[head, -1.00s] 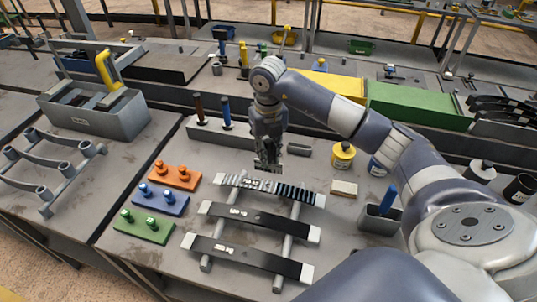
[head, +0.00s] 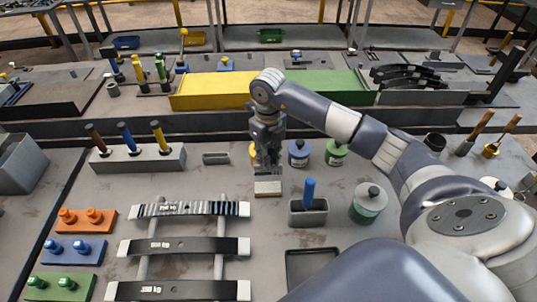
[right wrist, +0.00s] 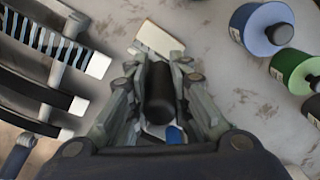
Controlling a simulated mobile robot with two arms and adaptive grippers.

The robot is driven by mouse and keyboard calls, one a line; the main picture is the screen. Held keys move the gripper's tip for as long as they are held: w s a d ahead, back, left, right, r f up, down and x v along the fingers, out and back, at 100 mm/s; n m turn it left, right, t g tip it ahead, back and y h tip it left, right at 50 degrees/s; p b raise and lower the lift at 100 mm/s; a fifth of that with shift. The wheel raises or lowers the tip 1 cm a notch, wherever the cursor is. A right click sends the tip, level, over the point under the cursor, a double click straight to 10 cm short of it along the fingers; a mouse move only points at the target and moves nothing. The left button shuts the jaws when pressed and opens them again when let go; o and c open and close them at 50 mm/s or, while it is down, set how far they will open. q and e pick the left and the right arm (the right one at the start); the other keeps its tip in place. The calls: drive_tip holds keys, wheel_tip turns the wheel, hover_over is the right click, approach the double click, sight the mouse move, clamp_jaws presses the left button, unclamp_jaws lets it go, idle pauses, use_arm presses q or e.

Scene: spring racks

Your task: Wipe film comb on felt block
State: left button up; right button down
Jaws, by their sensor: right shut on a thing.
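The felt block (head: 268,187) is a small pale block lying on the bench, right of the spring rack. It also shows in the right wrist view (right wrist: 159,39). My right gripper (head: 267,168) is just above and behind the block in the head view. It is shut on the film comb, whose dark round handle (right wrist: 160,95) stands between the fingers in the right wrist view. The comb's working end is mostly hidden, and I cannot tell whether it touches the block. My left gripper is not in view.
The spring rack (head: 219,267) holds dark springs, the far one striped (head: 180,209). A grey cup (head: 308,215) with a blue handle stands right of the block. A blue jar (head: 299,155) and a green jar (head: 335,155) stand behind. Bench between rack and cup is clear.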

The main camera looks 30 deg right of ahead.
sight(268, 174)
drive_tip(key=shift+f, duration=0.45)
drive_tip(key=shift+a+f+b, duration=0.1)
drive_tip(key=shift+f+b, duration=0.3)
drive_tip(key=shift+b, duration=0.05)
wheel_tip(268, 174, down, 3)
drive_tip(key=shift+r+b, duration=0.15)
drive_tip(key=shift+b, duration=0.7)
drive_tip(key=shift+f, duration=0.35)
drive_tip(key=shift+f+b, duration=0.25)
drive_tip(key=shift+b, duration=0.05)
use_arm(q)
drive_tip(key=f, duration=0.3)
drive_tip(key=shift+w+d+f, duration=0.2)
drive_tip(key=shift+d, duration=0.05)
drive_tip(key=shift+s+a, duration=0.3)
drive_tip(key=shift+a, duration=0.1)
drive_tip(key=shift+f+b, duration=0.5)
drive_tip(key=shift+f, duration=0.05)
use_arm(e)
drive_tip(key=shift+f, duration=0.55)
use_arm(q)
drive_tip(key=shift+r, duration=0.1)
use_arm(e)
drive_tip(key=shift+r, duration=0.1)
